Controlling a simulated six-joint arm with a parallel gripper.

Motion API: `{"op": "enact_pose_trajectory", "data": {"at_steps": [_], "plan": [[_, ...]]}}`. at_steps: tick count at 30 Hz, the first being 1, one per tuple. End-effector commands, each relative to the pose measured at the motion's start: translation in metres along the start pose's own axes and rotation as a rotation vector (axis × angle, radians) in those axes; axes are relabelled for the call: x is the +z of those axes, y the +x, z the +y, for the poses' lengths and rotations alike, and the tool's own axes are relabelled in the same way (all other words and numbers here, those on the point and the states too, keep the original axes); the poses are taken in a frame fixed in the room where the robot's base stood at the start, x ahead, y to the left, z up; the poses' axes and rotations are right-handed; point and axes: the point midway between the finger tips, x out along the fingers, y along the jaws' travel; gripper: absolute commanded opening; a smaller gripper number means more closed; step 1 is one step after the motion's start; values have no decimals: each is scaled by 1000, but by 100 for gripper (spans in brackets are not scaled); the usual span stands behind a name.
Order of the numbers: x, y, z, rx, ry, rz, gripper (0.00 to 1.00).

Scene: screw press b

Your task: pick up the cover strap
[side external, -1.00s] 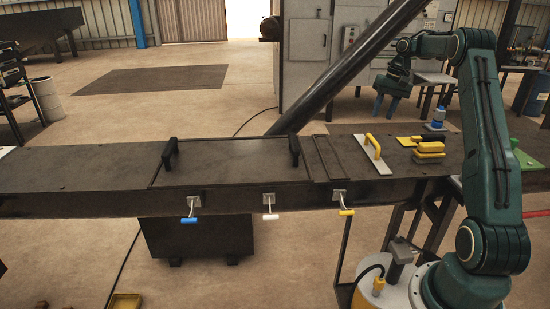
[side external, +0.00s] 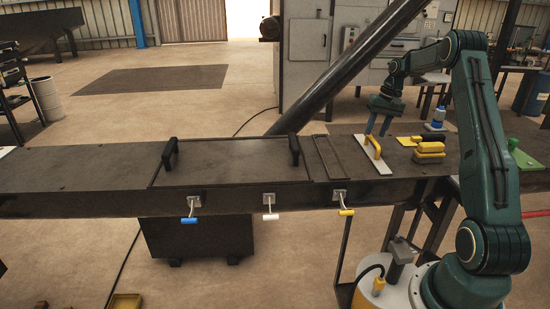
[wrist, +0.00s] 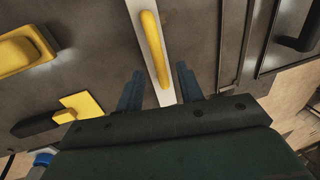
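The cover strap, which I take to be the pale flat strip (side external: 378,160) with a yellow handle (side external: 373,146), lies across the dark bench top. The wrist view shows the pale strip (wrist: 166,95) and its yellow handle (wrist: 154,47) running up the picture. My gripper (side external: 378,128) is above the strap's far end, pointing down. Its fingers are apart with nothing between them that they grip. In the wrist view my gripper (wrist: 160,86) has one finger on each side of the strip. I cannot tell how high the fingertips are above it.
A yellow block-shaped tool (side external: 429,150) and a flat yellow piece (side external: 407,141) lie right of the strap. A dark cover (side external: 230,161) with two black handles is to the left. Coloured levers (side external: 343,212) stick out along the front. A thick diagonal pipe (side external: 345,70) rises behind.

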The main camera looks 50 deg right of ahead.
Motion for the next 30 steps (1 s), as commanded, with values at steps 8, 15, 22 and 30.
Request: {"op": "enact_pose_trajectory", "data": {"at_steps": [8,15,22,30], "plan": [[1,34,0,0,-1,-4,37],[0,48,0,0,-1,-1,37],[0,48,0,0,-1,0,37],[0,48,0,0,-1,0,33]]}}
